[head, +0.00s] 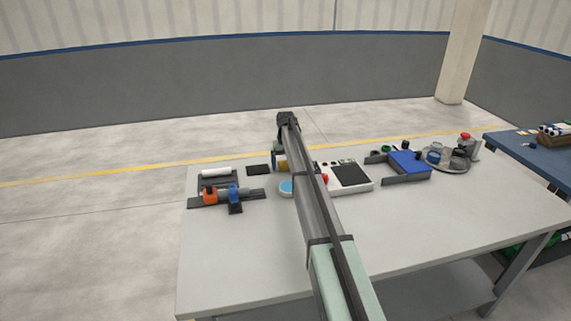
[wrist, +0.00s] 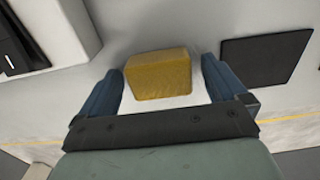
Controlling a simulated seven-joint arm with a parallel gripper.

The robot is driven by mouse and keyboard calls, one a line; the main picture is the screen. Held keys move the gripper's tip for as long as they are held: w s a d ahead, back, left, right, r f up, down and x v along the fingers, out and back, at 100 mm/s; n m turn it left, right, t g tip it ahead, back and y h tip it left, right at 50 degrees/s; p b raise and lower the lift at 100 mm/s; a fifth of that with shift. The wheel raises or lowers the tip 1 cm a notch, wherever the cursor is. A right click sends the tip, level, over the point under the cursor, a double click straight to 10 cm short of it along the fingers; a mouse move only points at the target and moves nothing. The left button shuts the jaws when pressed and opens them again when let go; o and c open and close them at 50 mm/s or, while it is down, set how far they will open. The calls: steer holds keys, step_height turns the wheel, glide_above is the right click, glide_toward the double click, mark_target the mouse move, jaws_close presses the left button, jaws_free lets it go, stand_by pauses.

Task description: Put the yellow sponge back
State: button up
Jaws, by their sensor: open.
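The yellow sponge (wrist: 157,72) is a small textured block on the light tabletop in the wrist view. My gripper (wrist: 160,75) is open, with one blue finger on each side of the sponge and a visible gap to each. I cannot tell the height of the fingertips above the table. In the head view a bit of the sponge (head: 283,166) shows beside my arm, which hides the rest. A flat black square pad (wrist: 266,57) lies to the right of the right finger; it also shows in the head view (head: 258,170).
The table's front is clear.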

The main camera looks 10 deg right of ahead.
mark_target(286, 162)
steer(key=shift+r, duration=0.1)
step_height(286, 162, up, 12)
stand_by(0.6)
